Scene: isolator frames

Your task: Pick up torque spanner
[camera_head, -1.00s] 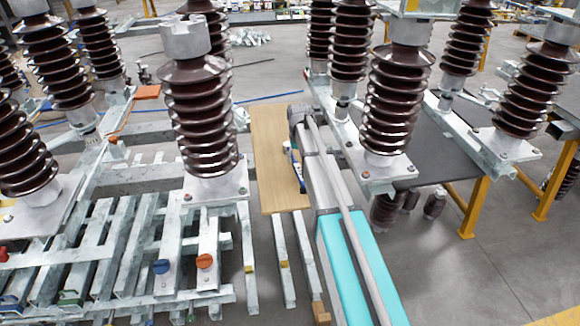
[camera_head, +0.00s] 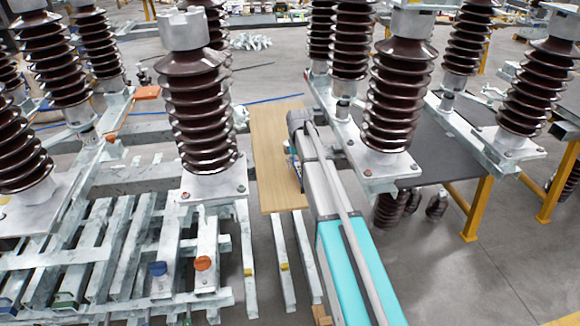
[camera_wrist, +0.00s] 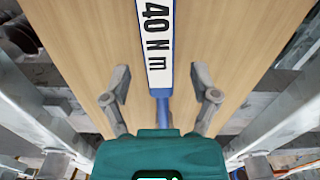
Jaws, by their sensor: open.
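The torque spanner (camera_wrist: 158,45) lies on a wooden board (camera_wrist: 95,35). In the wrist view it has a white face marked "40 N m", blue edges and a narrower blue shaft. My gripper (camera_wrist: 161,75) is open, with one finger on each side of the spanner and a gap on both sides. The near end of the spanner is hidden behind the teal gripper body. In the head view the board (camera_head: 268,140) shows beside my arm, which hides most of the spanner; my fingers cannot be made out there.
A brown ribbed insulator (camera_head: 195,110) on a galvanized frame stands left of the board. Another insulator (camera_head: 398,100) stands close to the right of my arm. Steel beams (camera_head: 283,255) run beneath the board. Open floor (camera_head: 440,280) shows at the lower right.

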